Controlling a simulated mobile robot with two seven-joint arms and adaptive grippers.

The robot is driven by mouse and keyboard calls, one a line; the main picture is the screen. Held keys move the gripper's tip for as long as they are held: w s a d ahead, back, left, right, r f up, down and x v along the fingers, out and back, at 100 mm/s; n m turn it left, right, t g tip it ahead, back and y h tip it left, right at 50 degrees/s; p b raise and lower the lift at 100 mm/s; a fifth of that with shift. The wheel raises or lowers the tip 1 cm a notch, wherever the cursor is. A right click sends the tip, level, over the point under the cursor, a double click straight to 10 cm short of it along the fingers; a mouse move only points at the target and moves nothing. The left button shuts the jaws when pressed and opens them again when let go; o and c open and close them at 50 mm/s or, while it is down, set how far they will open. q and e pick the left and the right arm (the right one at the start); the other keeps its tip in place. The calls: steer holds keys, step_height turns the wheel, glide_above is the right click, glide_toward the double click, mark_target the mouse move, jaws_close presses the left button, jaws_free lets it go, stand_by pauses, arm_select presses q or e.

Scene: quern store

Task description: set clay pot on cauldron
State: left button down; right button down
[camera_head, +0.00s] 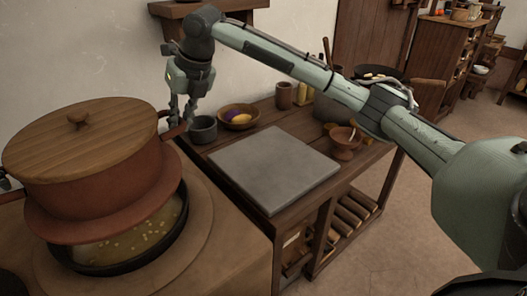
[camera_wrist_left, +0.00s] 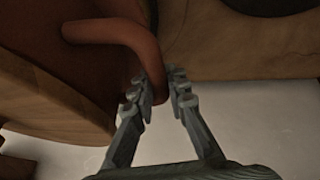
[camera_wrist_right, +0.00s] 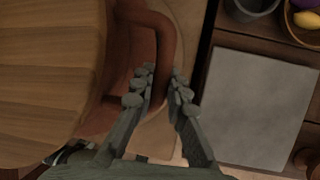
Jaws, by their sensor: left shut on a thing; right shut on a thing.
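The clay pot (camera_head: 110,180) is reddish brown with a round wooden lid (camera_head: 80,135) and two side handles. It is over the dark cauldron (camera_head: 135,262) in the head view, and pale soup with bits shows below its base. Whether the pot touches the cauldron's rim is unclear. My right gripper (camera_head: 183,112) is shut on the pot's right handle, which shows between its fingers in the right wrist view (camera_wrist_right: 163,78). My left gripper (camera_wrist_left: 161,82) is shut on the other handle (camera_wrist_left: 120,38); it barely shows at the head view's left edge.
A side table right of the stove holds a grey stone slab (camera_head: 275,165), a dark cup (camera_head: 203,130), a bowl (camera_head: 238,117) with yellow and purple items, and a clay mortar (camera_head: 344,145). The wall (camera_head: 90,50) rises behind the pot.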

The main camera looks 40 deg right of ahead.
arm_select(q)
steer(key=shift+w+a, duration=0.1)
steer(key=shift+a, duration=0.15)
arm_select(e)
steer(key=shift+d, duration=0.15)
